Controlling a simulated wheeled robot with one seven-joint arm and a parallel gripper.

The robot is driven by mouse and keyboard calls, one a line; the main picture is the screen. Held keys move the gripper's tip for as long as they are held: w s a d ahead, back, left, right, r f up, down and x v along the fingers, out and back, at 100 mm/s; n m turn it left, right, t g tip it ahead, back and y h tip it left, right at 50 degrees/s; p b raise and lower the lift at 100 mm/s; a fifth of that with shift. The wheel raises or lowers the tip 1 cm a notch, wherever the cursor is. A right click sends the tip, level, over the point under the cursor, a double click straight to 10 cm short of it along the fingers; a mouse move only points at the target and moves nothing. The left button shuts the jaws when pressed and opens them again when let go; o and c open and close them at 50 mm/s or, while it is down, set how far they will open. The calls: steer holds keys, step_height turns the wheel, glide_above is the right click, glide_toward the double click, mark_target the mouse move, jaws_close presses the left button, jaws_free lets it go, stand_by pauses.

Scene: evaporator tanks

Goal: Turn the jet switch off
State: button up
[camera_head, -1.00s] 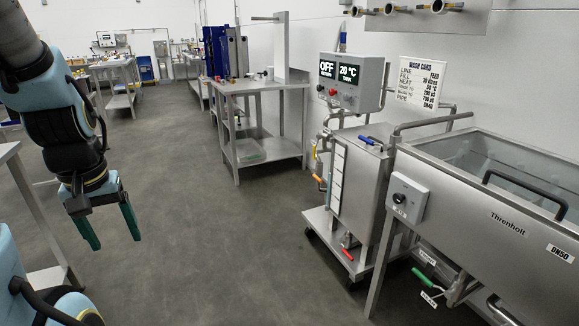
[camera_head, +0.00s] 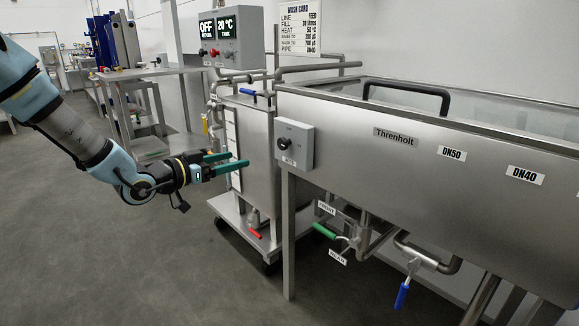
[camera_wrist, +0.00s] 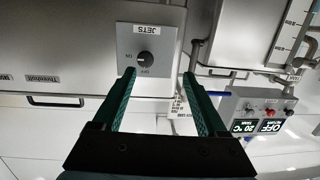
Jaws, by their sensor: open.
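The jet switch is a black knob (camera_head: 284,143) on a grey box (camera_head: 307,148) at the left end of the steel Threnholt tank's front. In the wrist view the picture is upside down; the box (camera_wrist: 165,44) bears the label JETS and the knob (camera_wrist: 145,58) has small ON and OFF marks around it. Which mark the knob points to is too small to tell. My gripper (camera_head: 237,160), with green fingers, is open and empty, left of the box and a little lower in the head view. In the wrist view the knob lies just beyond the gap between the fingertips (camera_wrist: 159,74), apart from them.
A steel cart (camera_head: 253,150) with a smaller tank stands behind my fingers. Its control panel (camera_head: 233,45) reads OFF and 20 °C. Green (camera_head: 324,230) and blue (camera_head: 402,295) valve handles hang below the long tank (camera_head: 480,170).

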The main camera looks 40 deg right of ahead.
mark_target(281, 145)
steer(key=shift+m+g+h, duration=0.4)
steer(key=shift+g+h, duration=0.2)
steer(key=s+d, duration=0.1)
steer(key=d, duration=0.7)
steer(key=s+d, duration=0.1)
steer(key=d, duration=0.4)
steer(key=shift+s+r+b, duration=0.3)
steer(key=shift+r+b, duration=0.05)
jaws_close()
